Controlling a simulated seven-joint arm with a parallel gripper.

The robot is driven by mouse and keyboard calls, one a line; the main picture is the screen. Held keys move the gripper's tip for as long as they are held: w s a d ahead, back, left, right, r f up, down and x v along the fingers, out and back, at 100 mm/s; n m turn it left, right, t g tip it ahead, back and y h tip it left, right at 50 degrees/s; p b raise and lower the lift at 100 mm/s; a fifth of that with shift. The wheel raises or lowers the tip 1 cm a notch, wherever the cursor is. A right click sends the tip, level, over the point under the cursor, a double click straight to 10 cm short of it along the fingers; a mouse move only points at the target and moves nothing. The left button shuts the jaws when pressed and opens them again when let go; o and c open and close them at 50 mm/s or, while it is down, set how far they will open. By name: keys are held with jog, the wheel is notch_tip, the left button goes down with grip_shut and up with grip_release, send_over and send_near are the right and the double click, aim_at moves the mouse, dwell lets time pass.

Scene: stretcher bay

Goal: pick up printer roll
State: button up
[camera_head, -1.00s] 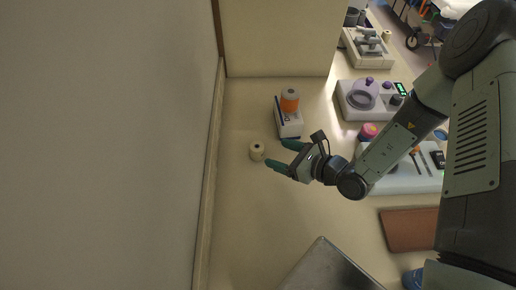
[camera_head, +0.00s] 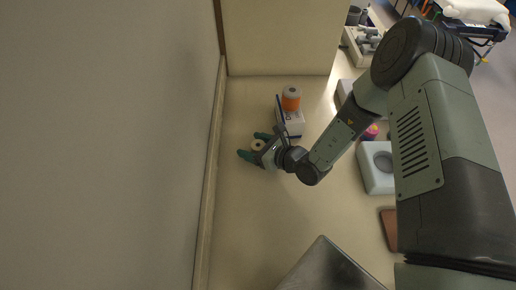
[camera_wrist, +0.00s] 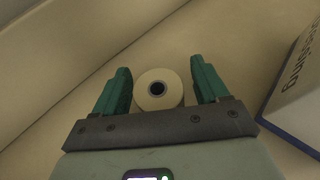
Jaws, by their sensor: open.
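The printer roll (camera_wrist: 158,103) is a small cream cylinder with a dark core hole, standing upright on the counter. In the wrist view it sits between the two green fingers of my gripper (camera_wrist: 160,88), with a gap on each side. In the head view the printer roll (camera_head: 257,145) shows between the fingertips of my gripper (camera_head: 251,144). My gripper is open around the roll and not closed on it. The lower part of the roll is partly hidden by the gripper body in the wrist view.
A white and blue box (camera_head: 292,124) stands close to the gripper, with an orange-banded bottle (camera_head: 291,99) on it. The wall (camera_head: 150,140) runs along the left. A metal tray (camera_head: 325,270) lies at the front. The counter left of centre is bare.

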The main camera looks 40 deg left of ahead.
jog(key=c, duration=1.1)
